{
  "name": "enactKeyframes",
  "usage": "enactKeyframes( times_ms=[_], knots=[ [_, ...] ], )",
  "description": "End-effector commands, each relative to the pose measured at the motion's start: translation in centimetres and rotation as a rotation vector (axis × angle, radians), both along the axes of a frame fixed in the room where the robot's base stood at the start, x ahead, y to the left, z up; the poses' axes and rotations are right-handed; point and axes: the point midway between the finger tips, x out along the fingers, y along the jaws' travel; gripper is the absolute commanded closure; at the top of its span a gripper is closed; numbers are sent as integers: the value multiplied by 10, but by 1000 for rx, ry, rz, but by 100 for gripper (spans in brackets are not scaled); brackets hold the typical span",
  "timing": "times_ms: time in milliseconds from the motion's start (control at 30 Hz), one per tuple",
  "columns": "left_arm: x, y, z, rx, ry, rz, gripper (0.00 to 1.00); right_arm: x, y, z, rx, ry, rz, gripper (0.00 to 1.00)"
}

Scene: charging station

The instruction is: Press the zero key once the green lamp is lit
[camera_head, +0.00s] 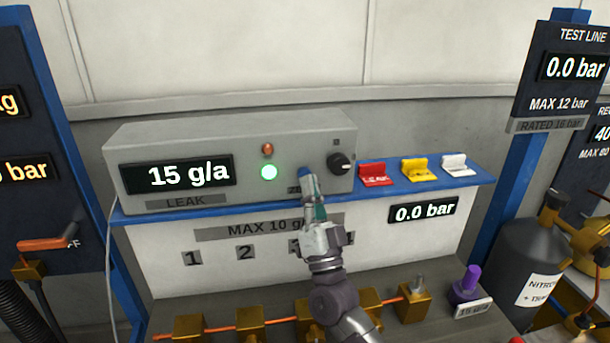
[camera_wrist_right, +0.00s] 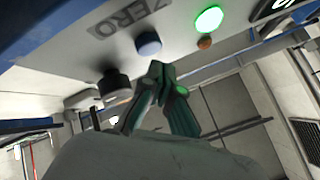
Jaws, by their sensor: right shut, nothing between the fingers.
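The grey leak detector box (camera_head: 215,143) stands on a blue shelf, and its display (camera_head: 180,175) reads 15 g/a. Its green lamp (camera_head: 269,172) is brightly lit; it also glows in the wrist view (camera_wrist_right: 209,19). The blue zero key (camera_head: 305,172) is partly covered by my gripper in the head view. In the wrist view the key (camera_wrist_right: 148,43) shows whole, beside its ZERO label (camera_wrist_right: 122,18). My right gripper (camera_head: 312,184) is shut and empty, its fingertips (camera_wrist_right: 160,72) close to the key with a small apparent gap. My left gripper is not in view.
A dark orange lamp (camera_head: 267,149) sits above the green one. A black knob (camera_head: 340,163) is just right of the key. Red (camera_head: 375,175), yellow (camera_head: 418,170) and white (camera_head: 457,165) tags stand on the shelf. Brass valves (camera_head: 413,303) line the bench below.

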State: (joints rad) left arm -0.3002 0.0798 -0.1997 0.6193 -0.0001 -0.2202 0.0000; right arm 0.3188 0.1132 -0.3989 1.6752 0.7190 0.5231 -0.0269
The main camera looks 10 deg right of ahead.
Motion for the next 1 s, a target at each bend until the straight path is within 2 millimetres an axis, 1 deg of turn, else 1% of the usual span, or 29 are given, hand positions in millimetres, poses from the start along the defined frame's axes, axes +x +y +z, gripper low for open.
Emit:
enactKeyframes(
  times_ms=[333,1000],
  knots=[
    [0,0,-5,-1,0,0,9,8,0,0,1,-1,0,100],
    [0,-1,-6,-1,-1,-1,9,12,0,0,0,0,0,100]
  ],
)
